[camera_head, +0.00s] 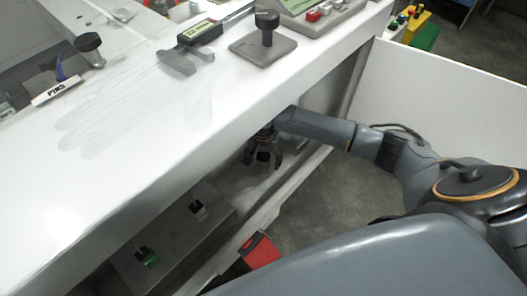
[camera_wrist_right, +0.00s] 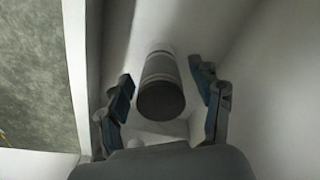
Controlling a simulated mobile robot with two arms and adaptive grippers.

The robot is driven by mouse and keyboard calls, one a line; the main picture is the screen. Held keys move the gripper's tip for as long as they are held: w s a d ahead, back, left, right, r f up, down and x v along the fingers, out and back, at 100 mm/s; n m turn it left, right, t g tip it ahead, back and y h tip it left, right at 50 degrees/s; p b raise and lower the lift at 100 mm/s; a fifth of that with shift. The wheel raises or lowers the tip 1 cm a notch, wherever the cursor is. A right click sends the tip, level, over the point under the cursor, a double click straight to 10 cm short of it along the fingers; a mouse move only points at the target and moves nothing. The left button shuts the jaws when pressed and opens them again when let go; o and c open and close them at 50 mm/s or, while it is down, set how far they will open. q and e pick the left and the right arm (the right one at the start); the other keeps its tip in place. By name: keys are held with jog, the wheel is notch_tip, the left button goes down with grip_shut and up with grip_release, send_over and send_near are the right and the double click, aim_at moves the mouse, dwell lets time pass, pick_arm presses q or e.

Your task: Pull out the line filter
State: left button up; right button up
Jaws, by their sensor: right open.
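The line filter (camera_wrist_right: 161,86) is a dark grey cylinder with lighter bands, in the middle of the right wrist view. It stands out from a pale wall inside the glove box's lower recess. My right gripper (camera_wrist_right: 165,100) is open, with one finger on each side of the cylinder and a visible gap on both sides. In the head view my right gripper (camera_head: 262,155) is under the white counter's front edge, partly in shadow. The filter cannot be told apart from the gripper there. My left gripper is not in view.
The white counter (camera_head: 110,150) overhangs the recess. A red-and-black box (camera_head: 258,252) stands by the shelf edge. A white panel (camera_head: 450,105) rises behind my arm.

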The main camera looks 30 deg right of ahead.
aim_at(263, 156)
jog(key=shift+f, duration=0.95)
jog(key=c, duration=1.3)
jog(key=shift+w+r+p, duration=0.15)
jog(key=shift+r+p, duration=0.4)
jog(key=shift+p, duration=0.4)
jog(key=shift+f, duration=0.1)
jog(key=shift+r+p, duration=0.55)
jog(key=shift+p, duration=0.15)
jog(key=shift+r+p, duration=1.55)
jog(key=shift+p, duration=0.6)
